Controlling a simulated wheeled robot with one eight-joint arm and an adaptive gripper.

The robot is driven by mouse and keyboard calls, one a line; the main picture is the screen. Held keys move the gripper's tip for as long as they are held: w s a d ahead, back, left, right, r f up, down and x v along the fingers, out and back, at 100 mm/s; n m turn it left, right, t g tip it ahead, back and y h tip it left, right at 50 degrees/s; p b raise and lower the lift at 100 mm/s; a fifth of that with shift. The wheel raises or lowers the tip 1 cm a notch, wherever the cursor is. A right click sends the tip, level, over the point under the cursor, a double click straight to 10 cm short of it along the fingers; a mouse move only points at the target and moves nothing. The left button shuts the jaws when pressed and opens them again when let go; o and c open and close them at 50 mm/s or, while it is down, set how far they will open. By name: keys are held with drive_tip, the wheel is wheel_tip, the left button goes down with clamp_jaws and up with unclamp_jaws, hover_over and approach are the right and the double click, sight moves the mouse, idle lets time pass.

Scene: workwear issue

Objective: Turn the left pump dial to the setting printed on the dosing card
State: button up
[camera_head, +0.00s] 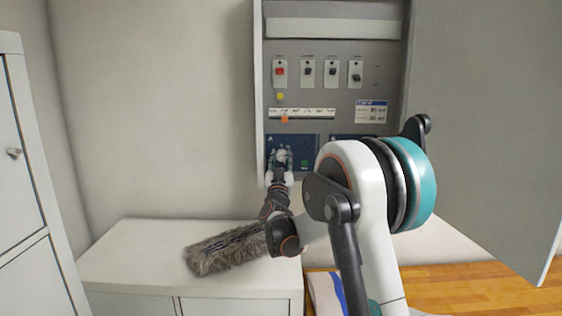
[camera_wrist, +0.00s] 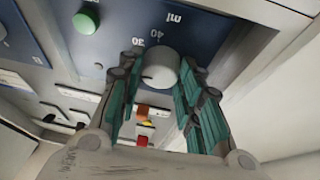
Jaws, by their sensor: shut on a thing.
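The left pump dial (camera_wrist: 160,68) is a round light-grey knob on a dark blue panel (camera_head: 309,142). My gripper (camera_head: 281,156) is at this panel, and in the wrist view my gripper (camera_wrist: 160,85) has its teal fingers on both sides of the knob, shut on it. The wrist view shows "ml" and numbers, among them 30 and 40, printed beside the knob. The knob's pointer cannot be made out. The dosing card (camera_head: 371,111) appears to be the white card with a blue header on the cabinet's back wall; its text is too small to read.
A green button (camera_wrist: 86,21) sits on the same panel. Several switches (camera_head: 280,72) line the cabinet above. A second blue panel (camera_head: 342,137) is mostly hidden by my arm. The open cabinet door (camera_head: 480,110) stands at right. A fluffy duster (camera_head: 222,250) lies on the white cabinet top (camera_head: 125,255).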

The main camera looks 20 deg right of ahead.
drive_tip(key=shift+m, duration=0.4)
drive_tip(key=m+g+h, duration=0.1)
drive_tip(key=m, duration=0.1)
drive_tip(key=m+g+h+b, duration=0.1)
drive_tip(key=m, duration=0.2)
drive_tip(key=shift+a+h, duration=0.15)
drive_tip(key=shift+h, duration=0.15)
drive_tip(key=shift+r+m+g+h, duration=0.1)
drive_tip(key=shift+m+g+h, duration=0.15)
drive_tip(key=shift+m+g, duration=0.65)
drive_tip(key=shift+r+m+g+h, duration=0.1)
drive_tip(key=shift+m+g+h, duration=0.15)
drive_tip(key=shift+m, duration=1.25)
drive_tip(key=o, duration=1.1)
drive_tip(key=shift+c, duration=0.2)
drive_tip(key=shift+a, duration=0.1)
drive_tip(key=v, duration=1.2)
drive_tip(key=shift+f, duration=0.15)
